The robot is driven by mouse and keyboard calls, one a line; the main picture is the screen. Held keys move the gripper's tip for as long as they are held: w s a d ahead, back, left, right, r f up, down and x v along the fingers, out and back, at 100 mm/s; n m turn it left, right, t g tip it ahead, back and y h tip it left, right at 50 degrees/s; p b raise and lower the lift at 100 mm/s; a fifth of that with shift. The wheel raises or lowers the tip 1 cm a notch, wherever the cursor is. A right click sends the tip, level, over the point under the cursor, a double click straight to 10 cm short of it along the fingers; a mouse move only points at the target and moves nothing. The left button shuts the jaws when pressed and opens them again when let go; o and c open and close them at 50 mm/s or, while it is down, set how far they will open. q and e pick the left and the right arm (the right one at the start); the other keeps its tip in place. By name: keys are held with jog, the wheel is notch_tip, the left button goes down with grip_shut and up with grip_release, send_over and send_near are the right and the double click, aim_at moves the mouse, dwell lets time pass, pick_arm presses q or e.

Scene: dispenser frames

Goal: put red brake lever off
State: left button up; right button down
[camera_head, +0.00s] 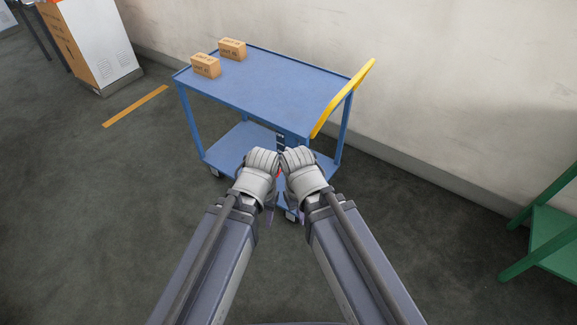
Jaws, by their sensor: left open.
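A blue cart (285,88) with a yellow handle (343,98) stands ahead of me. A small red sliver (280,171) shows between my two grippers, low at the cart's near end; it may be the red brake lever, but most of it is hidden. My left gripper (263,158) is open, in front of the cart's lower near end and just left of the red sliver. My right gripper (298,157) is close beside it on the right; its finger gap is hidden. I cannot tell whether either gripper touches the red part.
Two small cardboard boxes (206,66) (232,48) sit on the cart's top at the far left. A wall runs behind the cart. A white and orange cabinet (105,52) stands at upper left. A green frame (550,232) is at right.

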dwell(0.3)
notch_tip(320, 180, down, 35)
jog(key=w+m+b, duration=0.1)
jog(key=w+b, duration=0.1)
jog(key=b, duration=3.3)
jog(key=w+a+f+m+t+y+b, duration=0.2)
jog(key=w+a+f+m+t+b, duration=0.15)
jog(key=w+b, duration=0.2)
jog(key=w+r+m+t+y, duration=0.35)
jog(key=w+m, duration=0.35)
jog(key=w, duration=0.4)
jog(key=w+d+r+m+t, duration=0.4)
jog(key=w+r+m+t, duration=0.3)
jog(key=w+r+m, duration=0.3)
jog(key=shift+w+d+m+t+h, duration=0.2)
jog(key=shift+d+m+t+h, duration=0.2)
jog(key=shift+m, duration=0.25)
